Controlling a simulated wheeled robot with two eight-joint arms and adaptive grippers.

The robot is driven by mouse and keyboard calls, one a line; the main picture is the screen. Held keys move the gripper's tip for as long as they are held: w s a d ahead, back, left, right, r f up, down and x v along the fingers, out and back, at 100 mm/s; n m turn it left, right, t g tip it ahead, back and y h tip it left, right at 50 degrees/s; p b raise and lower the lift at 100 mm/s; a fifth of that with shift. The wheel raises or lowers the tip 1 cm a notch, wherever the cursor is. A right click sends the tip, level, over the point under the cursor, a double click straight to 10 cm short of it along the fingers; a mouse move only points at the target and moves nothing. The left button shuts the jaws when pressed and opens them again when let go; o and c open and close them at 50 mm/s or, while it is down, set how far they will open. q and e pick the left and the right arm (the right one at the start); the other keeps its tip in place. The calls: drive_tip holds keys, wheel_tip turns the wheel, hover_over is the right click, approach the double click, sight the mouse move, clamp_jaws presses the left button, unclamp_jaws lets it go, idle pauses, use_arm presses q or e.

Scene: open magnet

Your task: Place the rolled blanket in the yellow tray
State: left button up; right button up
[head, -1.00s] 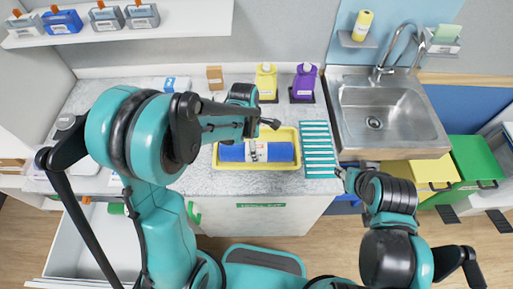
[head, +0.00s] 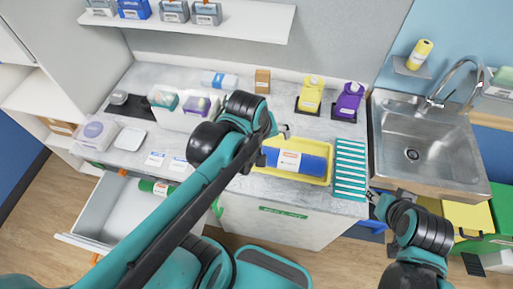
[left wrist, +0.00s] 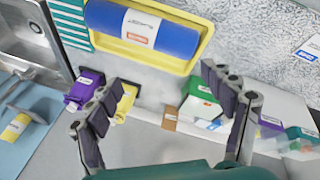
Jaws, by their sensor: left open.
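The rolled blanket (head: 310,163) is a blue roll with a white and orange label. It lies lengthwise in the yellow tray (head: 327,183) on the counter; its left end is partly hidden by my left arm in the head view. The blanket (left wrist: 170,36) and the tray (left wrist: 207,36) also show at the top of the left wrist view. My left gripper (head: 278,132) is open and empty, behind and apart from the roll; its spread fingers (left wrist: 162,88) show in the left wrist view. My right gripper (head: 372,196) is near the counter's front right, its jaws too small to judge.
A teal striped rack (head: 350,170) is right of the tray, then the sink (head: 440,140). An open drawer (head: 130,212) with a green roll (head: 155,187) juts out at left.

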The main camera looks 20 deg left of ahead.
use_arm(q)
drive_tip(key=shift+s+a+r+m+t+y, duration=0.1)
drive_tip(key=shift+s+a+m+t, duration=0.45)
drive_tip(key=shift+m, duration=0.75)
drive_tip(key=shift+s+a+m+t+y, duration=0.15)
drive_tip(key=shift+s+m+t, duration=0.15)
drive_tip(key=shift+s+m, duration=0.8)
drive_tip(key=shift+s+a+r+m+t+y, duration=0.1)
drive_tip(key=shift+s+a+m+t, duration=0.35)
drive_tip(key=shift+m, duration=1.05)
drive_tip(key=shift+d, duration=0.1)
